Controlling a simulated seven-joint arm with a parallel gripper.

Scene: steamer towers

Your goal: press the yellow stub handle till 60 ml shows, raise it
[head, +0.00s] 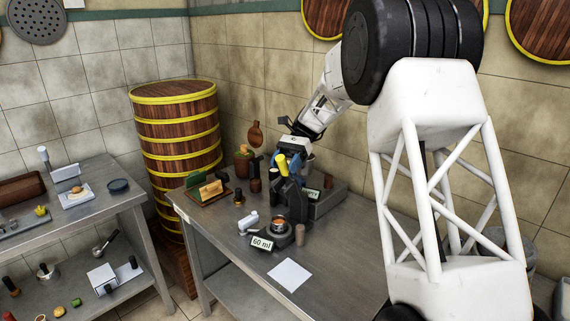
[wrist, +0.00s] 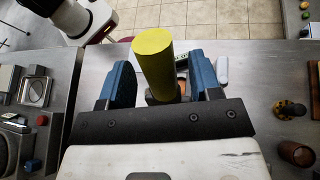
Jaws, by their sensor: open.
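The yellow stub handle (head: 282,163) stands up from a dark press machine (head: 292,203) on the steel table. In the wrist view the yellow handle (wrist: 155,62) rises between the two blue fingers of my gripper (wrist: 160,82). My gripper (head: 290,160) is open around it, with a gap on each side. A small copper-coloured cup (head: 278,225) sits on the machine's round base. The handle's lower end is partly hidden by my gripper.
A white sheet (head: 289,275) lies on the front of the table. A steamer tower (head: 178,135) rises behind left.

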